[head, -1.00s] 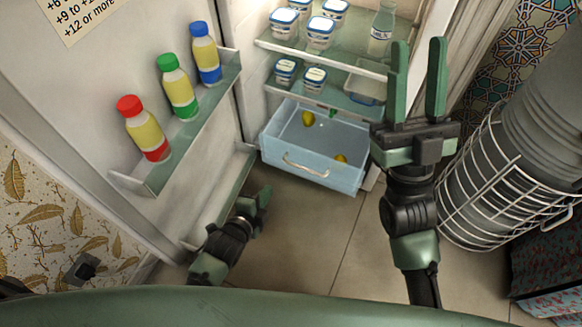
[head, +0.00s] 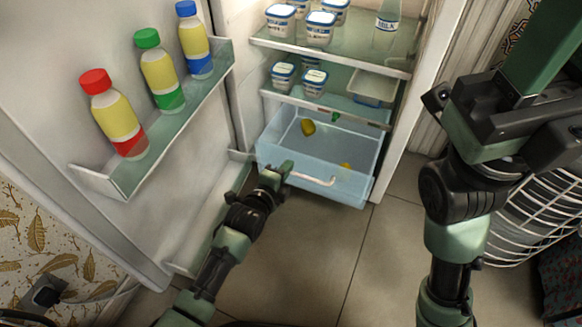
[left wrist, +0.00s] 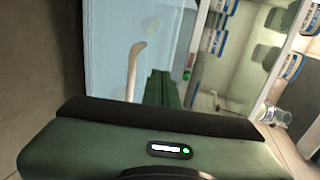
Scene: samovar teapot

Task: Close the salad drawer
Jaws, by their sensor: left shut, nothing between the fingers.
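The salad drawer (head: 345,190) is a clear bluish box at the bottom of the fridge. It stands pulled out, with its top open and a pale handle (head: 318,181) on its front. A yellow item (head: 308,127) lies inside. My left gripper (head: 286,168) is shut and empty at the left part of the drawer front, beside the handle; I cannot tell whether it touches. The left wrist view shows its closed fingers (left wrist: 162,88) close to the drawer front (left wrist: 112,40) and handle (left wrist: 134,65). My right gripper (head: 545,45) is raised at the upper right, its fingertips out of frame.
The open fridge door with a shelf of bottles (head: 115,115) stands at the left. Fridge shelves with yogurt cups (head: 319,28) are above the drawer. A white wire rack (head: 535,215) is at the right. The tiled floor (head: 300,255) before the drawer is clear.

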